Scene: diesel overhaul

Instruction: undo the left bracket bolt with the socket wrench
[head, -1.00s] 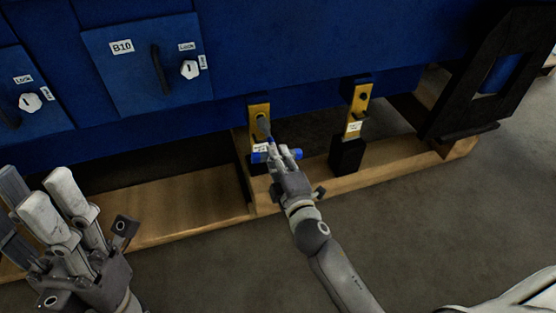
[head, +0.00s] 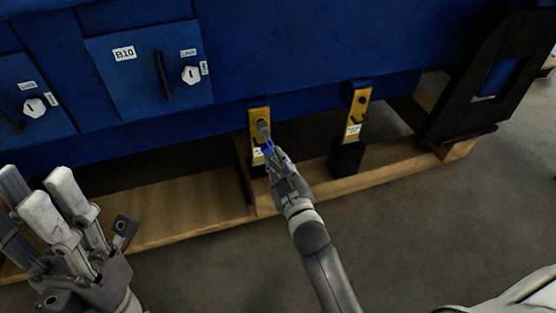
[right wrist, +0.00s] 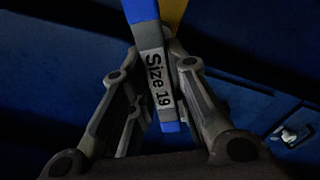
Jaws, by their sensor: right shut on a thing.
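The left bracket (head: 254,112) is a yellow plate with a white label, hanging under the blue engine housing. The socket wrench (head: 268,150) has a blue handle and a grey head at the bracket's bolt area. The bolt itself is hidden behind the head. My right gripper (head: 277,165) is shut on the wrench, just in front of the bracket. In the right wrist view the wrench (right wrist: 157,75) runs between the fingers, with a "Size 19" label. My left gripper (head: 50,205) is open and empty at the lower left, far from the bracket.
A second yellow bracket (head: 355,105) with a black block (head: 346,158) below it stands to the right. A wooden beam (head: 180,205) runs along the floor below. Blue doors with locks (head: 191,75) are at the upper left. Grey floor (head: 440,220) is open at the right.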

